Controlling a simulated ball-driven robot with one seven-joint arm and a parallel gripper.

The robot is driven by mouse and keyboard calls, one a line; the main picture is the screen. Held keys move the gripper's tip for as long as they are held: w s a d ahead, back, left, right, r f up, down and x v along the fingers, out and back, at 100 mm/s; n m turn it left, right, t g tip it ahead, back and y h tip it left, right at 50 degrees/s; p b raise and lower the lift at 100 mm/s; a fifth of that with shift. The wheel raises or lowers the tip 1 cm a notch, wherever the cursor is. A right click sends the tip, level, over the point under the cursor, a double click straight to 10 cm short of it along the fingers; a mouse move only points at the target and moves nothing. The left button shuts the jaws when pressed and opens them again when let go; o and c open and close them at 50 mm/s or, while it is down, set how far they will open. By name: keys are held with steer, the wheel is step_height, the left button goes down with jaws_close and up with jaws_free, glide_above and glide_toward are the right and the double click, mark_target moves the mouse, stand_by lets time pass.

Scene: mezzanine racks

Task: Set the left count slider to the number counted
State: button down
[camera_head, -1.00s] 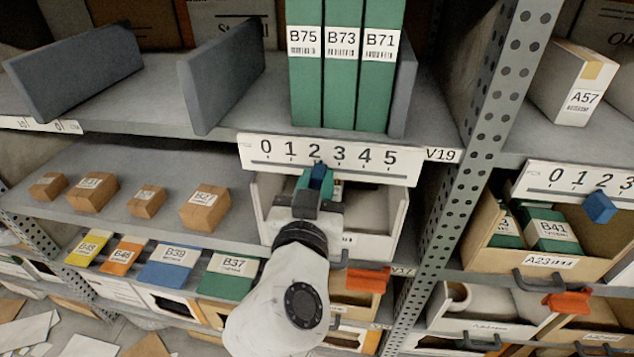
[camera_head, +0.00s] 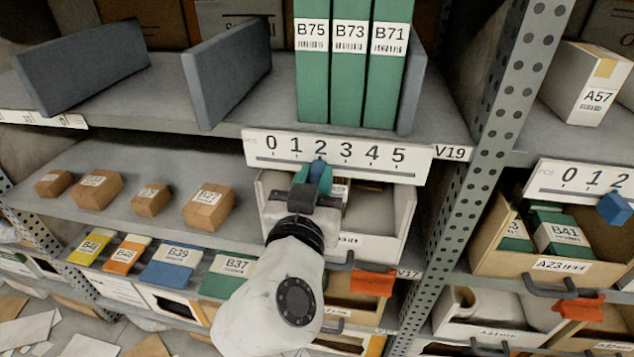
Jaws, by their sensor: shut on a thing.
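The left count scale (camera_head: 385,172) is a white strip on the shelf edge, marked 0 to 5 above a grey slot. Its blue slider (camera_head: 319,166) stands under or very close to the 2. My gripper (camera_head: 318,183) is shut on the slider, with teal fingertips on either side of it. The fingers and wrist hide the slider's lower part. Below the scale is an open white bin (camera_head: 402,222); my gripper and arm cover much of its inside, so its contents cannot be told fully.
Green binders B75, B73 and B71 (camera_head: 348,75) stand above the scale. Several small brown boxes (camera_head: 208,207) sit on the shelf to the left. A perforated upright (camera_head: 490,140) separates a second scale with its own blue slider (camera_head: 613,208) at right.

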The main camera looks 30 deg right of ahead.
steer(key=c, duration=0.9)
jaws_free()
steer(key=shift+d, duration=0.15)
steer(key=b+v, duration=0.2)
steer(key=v, duration=0.9)
steer(key=shift+w+f, duration=0.1)
steer(key=s+d+f+n+g+y+p, duration=0.15)
steer(key=d+f+g, duration=0.25)
steer(key=d+f, duration=0.5)
steer(key=s+d+f+n+g+y, duration=0.35)
steer(key=d+f, duration=0.25)
steer(key=f, duration=0.6)
steer(key=s+f+g+y, duration=0.1)
steer(key=s+f+g, duration=0.1)
steer(key=s+f, duration=0.2)
steer(key=s+f+n+g+y, duration=0.1)
steer(key=s+f+g+y, duration=0.1)
steer(key=s+f, duration=0.2)
steer(key=s+f+g+y, duration=0.2)
steer(key=s+f, duration=0.3)
steer(key=s, duration=0.3)
steer(key=shift+d+f+n+p, duration=0.15)
steer(key=shift+d+n+p, duration=0.1)
steer(key=shift+n+p, duration=0.15)
